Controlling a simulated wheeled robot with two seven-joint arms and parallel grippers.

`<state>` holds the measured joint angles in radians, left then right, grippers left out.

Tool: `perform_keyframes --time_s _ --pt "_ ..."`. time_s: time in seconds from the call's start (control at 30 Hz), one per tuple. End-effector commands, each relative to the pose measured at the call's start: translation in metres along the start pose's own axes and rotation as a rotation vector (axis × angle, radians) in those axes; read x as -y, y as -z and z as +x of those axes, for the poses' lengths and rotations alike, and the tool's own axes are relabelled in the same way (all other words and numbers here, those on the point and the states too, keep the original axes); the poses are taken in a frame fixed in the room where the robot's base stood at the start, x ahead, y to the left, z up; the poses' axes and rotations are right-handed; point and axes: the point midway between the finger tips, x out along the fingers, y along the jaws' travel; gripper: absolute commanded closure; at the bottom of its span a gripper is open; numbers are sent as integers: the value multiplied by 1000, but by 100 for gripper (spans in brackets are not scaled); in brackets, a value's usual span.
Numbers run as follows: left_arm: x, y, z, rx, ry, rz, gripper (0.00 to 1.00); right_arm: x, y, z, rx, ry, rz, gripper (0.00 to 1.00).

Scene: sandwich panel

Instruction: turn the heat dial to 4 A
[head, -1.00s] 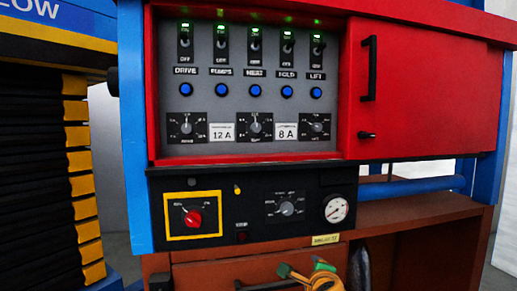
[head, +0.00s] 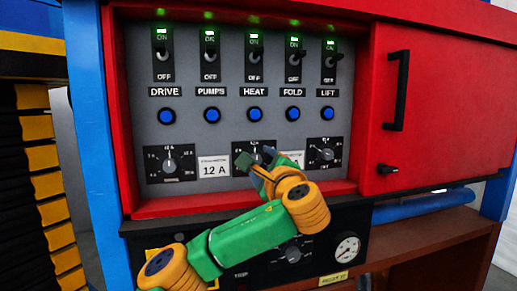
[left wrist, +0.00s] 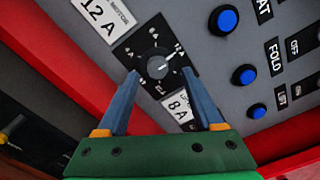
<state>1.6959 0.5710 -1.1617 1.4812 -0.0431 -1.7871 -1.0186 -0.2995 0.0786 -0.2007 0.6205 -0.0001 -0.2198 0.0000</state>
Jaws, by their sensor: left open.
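The heat dial is a black square plate with a round knob, in the middle of the lower dial row below the HEAT label (head: 254,92). In the head view my left gripper (head: 257,164) covers much of it. In the left wrist view the heat dial's knob (left wrist: 157,66) shows between the fingertips of my open left gripper (left wrist: 161,73). A white pointer mark on the knob points to the right there, toward the upper-right scale marks. Whether the fingers touch the knob I cannot tell. My right gripper is not in view.
A left dial (head: 169,163) and a right dial (head: 326,154) flank it. A 12 A label (head: 213,168) sits left of it; an 8 A label (left wrist: 177,107) lies between the fingers in the wrist view. Blue buttons and switches are above. A red rim (head: 170,204) runs below.

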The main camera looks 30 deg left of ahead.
Motion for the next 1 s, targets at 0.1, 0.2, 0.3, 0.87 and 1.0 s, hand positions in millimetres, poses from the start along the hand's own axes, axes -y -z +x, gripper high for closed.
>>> perform_keyframes --time_s 0.1,0.2,0.3,0.87,1.0 --pt "4 -2 17 2 -3 2 32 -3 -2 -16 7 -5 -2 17" --pt "1 -1 22 1 -2 0 32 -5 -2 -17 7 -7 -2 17" --pt "-1 1 23 0 -1 -1 32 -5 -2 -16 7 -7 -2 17" --pt "-1 1 22 -2 -2 -1 100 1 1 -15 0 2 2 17" --pt "-1 1 22 -2 -2 -3 100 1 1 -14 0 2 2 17"
